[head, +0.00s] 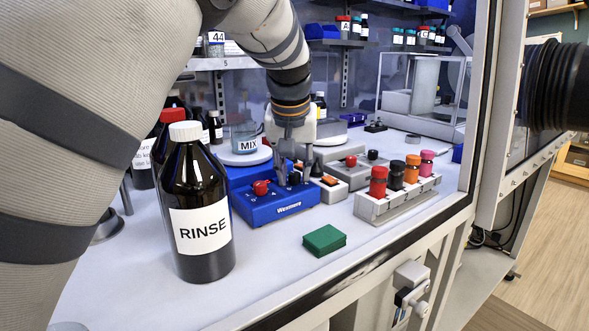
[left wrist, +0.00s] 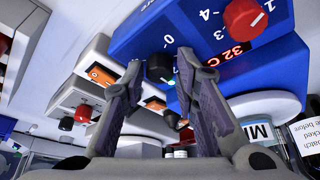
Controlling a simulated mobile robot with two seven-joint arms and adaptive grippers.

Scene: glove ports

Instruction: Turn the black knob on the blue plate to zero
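The blue plate (head: 290,212), marked Westmere, stands on the bench with a red knob (head: 261,187) and a black knob (head: 294,178) on its front. In the left wrist view, the black knob (left wrist: 159,68) sits on the blue face (left wrist: 135,38) beside a dial numbered from 0 to 4. My left gripper (head: 284,174) reaches down at the knob. In the wrist view its fingers (left wrist: 160,62) are open on either side of the knob, with gaps showing. My right gripper is not in view.
A RINSE bottle (head: 202,230) stands close at the plate's left. A beaker marked MIX (head: 246,138) sits behind it. A rack of capped vials (head: 390,205) and a green block (head: 324,241) are to the right. Grey devices (head: 345,170) stand beside the plate. The front bench is mostly clear.

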